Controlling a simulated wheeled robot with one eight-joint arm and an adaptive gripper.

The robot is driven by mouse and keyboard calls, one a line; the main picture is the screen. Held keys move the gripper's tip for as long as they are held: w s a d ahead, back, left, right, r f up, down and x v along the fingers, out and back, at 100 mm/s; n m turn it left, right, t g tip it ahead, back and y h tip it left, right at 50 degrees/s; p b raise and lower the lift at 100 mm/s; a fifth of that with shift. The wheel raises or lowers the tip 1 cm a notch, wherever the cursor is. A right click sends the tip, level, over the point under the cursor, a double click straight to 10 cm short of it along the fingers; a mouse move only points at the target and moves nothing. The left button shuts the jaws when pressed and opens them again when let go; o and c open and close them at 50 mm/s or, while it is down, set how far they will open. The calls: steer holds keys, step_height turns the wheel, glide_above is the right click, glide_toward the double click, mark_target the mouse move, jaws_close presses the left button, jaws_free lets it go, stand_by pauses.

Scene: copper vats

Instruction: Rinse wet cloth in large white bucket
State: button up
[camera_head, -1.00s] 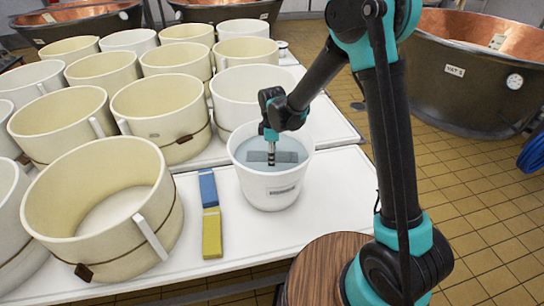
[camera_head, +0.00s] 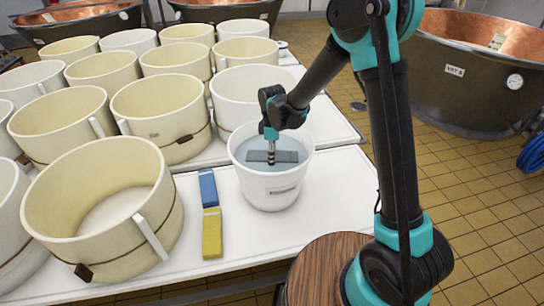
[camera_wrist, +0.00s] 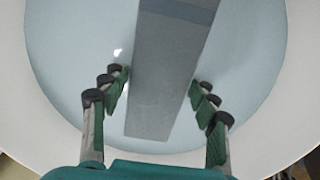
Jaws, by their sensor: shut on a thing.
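The large white bucket (camera_head: 268,190) stands on the white table and holds bluish water. My gripper (camera_head: 271,157) points down into it from above. The grey cloth (camera_head: 287,157) is a flat strip at the water, inside the rim. In the wrist view the cloth (camera_wrist: 172,50) runs between the two rows of fingers of my gripper (camera_wrist: 160,88), which is shut on it. The bucket's pale rim (camera_wrist: 298,70) surrounds the water there. How deep the cloth sits in the water is hard to tell.
A blue block (camera_head: 207,187) and a yellow block (camera_head: 212,233) lie left of the bucket. Several cream tubs (camera_head: 105,245) crowd the left and back. A white tub (camera_head: 240,90) stands close behind the bucket. The table (camera_head: 325,185) is clear to the bucket's right.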

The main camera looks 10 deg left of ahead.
step_height(320, 180, up, 15)
stand_by(1.0)
stand_by(0.8)
